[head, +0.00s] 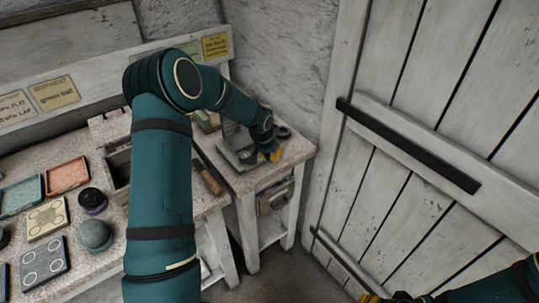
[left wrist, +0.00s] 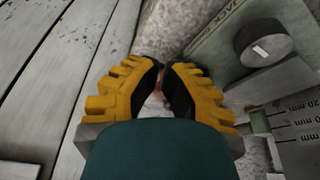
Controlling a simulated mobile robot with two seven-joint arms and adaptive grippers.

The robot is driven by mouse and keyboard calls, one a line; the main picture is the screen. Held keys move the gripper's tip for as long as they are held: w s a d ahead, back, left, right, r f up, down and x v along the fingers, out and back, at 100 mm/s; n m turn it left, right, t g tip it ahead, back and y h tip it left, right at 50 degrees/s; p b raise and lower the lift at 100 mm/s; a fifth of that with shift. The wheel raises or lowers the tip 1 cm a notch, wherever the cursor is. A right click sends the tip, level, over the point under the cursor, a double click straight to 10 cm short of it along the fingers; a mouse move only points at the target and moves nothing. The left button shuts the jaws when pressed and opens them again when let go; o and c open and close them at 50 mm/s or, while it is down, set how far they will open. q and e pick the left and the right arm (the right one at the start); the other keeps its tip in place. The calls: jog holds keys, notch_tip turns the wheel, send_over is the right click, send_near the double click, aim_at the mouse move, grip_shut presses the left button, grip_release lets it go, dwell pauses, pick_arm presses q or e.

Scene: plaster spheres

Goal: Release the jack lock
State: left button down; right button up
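A round black knob (left wrist: 263,43) with a white mark sits on a grey-green plate (left wrist: 215,48) with partly cut-off lettering. It also shows in the head view (head: 282,131), on the small stand by the wall. My left gripper (head: 274,155) is beside the plate, at the stand's right side. In the left wrist view its black finger pads (left wrist: 160,68) are close together, left of the knob and apart from it. A small brownish patch shows between them; I cannot tell if it is held. My right gripper (head: 370,298) shows only as a yellow bit at the bottom edge.
A millimetre scale (left wrist: 293,123) is below the knob in the wrist view. A plank door (head: 420,140) stands right of the stand (head: 292,158). The left bench (head: 75,235) holds trays, a grey-green ball (head: 95,233) and a dark pot (head: 92,201). Floor shows between stand and door.

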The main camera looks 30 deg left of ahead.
pick_arm(q)
jog(key=shift+w+d+n+b, duration=0.15)
jog(key=shift+w+n+b, duration=0.05)
jog(key=shift+n+b, duration=0.15)
